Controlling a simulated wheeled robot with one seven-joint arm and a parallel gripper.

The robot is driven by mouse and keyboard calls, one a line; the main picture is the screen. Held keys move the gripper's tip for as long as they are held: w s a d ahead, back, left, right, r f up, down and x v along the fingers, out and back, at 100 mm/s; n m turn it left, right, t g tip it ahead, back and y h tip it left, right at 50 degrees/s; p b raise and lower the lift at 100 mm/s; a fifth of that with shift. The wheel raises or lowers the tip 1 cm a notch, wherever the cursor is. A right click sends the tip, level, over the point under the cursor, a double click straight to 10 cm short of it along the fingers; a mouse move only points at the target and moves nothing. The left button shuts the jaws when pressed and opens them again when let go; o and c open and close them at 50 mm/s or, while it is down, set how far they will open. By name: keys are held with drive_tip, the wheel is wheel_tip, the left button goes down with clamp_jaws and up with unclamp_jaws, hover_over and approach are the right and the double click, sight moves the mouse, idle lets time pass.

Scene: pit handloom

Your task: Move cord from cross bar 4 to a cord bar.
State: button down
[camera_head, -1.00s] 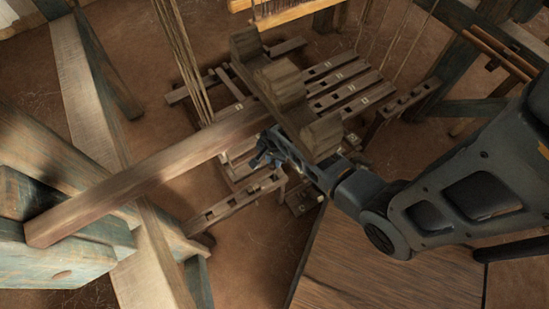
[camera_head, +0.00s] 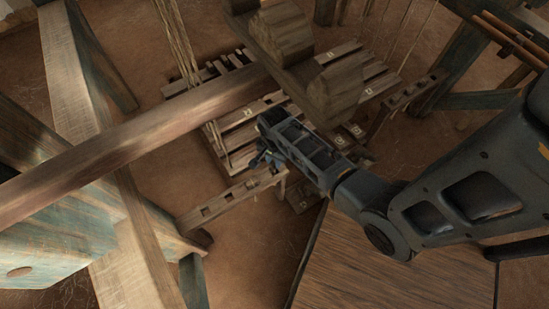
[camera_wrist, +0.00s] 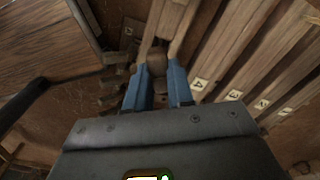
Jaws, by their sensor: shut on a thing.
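My gripper (camera_wrist: 159,82) points down among the wooden bars with its two blue fingers close together. A small brown piece (camera_wrist: 158,58) shows between the fingertips; it is taken to be the cord, though its outline is unclear. In the head view my gripper (camera_head: 265,158) is just above the inner end of a slotted wooden bar, and what it holds is too small to make out. Numbered cross bars lie side by side, with white labels (camera_wrist: 200,84) to the right of the fingers. I cannot read for sure which one is cross bar 4.
A slotted bar (camera_head: 228,200) lies at left and another (camera_head: 412,94) at right. Hanging cords (camera_head: 176,40) drop at the upper left. A plank surface (camera_head: 390,262) lies at front.

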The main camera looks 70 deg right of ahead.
sight(274, 166)
drive_tip(key=shift+f+b, duration=1.55)
drive_tip(key=shift+f, duration=1)
drive_tip(key=c, duration=0.9)
unclamp_jaws()
wheel_tip(274, 166, up, 8)
drive_tip(key=shift+f+p, duration=0.1)
drive_tip(key=shift+p, duration=1.15)
wheel_tip(274, 166, up, 7)
drive_tip(key=p, duration=0.7)
drive_tip(key=shift+p, duration=0.35)
